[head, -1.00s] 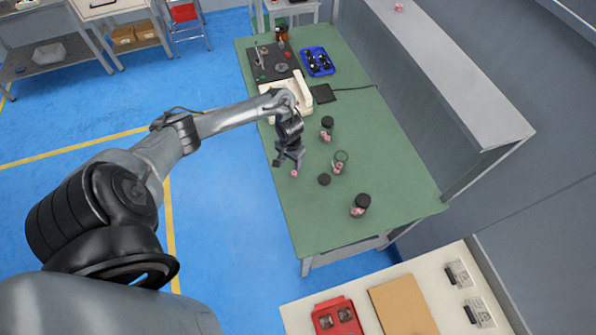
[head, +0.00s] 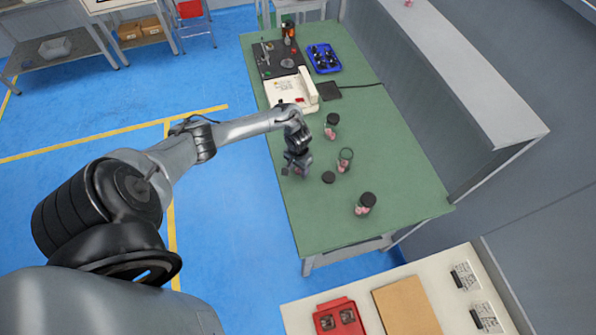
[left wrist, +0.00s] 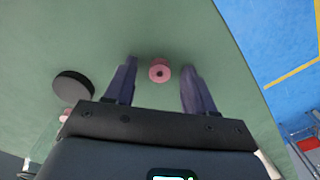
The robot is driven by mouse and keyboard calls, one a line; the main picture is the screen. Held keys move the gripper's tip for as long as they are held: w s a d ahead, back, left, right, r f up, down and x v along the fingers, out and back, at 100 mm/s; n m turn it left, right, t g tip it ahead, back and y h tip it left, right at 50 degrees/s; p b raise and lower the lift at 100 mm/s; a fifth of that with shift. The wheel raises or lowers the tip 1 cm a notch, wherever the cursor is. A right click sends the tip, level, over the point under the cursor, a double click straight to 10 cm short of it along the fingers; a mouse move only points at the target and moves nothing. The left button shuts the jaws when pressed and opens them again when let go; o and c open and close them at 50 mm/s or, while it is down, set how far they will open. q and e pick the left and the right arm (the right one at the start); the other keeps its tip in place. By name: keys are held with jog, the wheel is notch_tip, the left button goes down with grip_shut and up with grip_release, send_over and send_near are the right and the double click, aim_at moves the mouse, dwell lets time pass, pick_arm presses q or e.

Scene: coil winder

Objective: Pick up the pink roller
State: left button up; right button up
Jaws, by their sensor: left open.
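The pink roller (left wrist: 160,72) lies on the green table and shows in the left wrist view between and just beyond the tips of my left gripper (left wrist: 158,76). The fingers are spread apart, one on each side of it, and I see no contact. In the head view my left gripper (head: 298,170) is low over the table's left edge. The roller is a small pink spot there (head: 299,173), mostly hidden by the gripper. My right gripper is in neither view.
A black round lid (head: 328,177) lies right of the gripper. Jars with pink rollers stand nearby: an open one (head: 344,162) and black-lidded ones (head: 331,126) (head: 365,204). A white machine (head: 292,92) and blue tray (head: 323,58) are farther back. The table's front is clear.

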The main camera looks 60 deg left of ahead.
aim_at(298, 170)
pick_arm(q)
grip_shut()
jog(key=shift+r, duration=0.2)
notch_tip(298, 170, up, 4)
jog(key=shift+f+p, duration=0.1)
jog(key=shift+p, duration=0.6)
jog(key=s+d+r+p, duration=0.4)
jog(key=d+r, duration=0.3)
jog(key=d, duration=0.3)
jog(key=shift+s+d, duration=0.35)
jog(key=shift+s, duration=0.05)
jog(key=shift+w, duration=0.1)
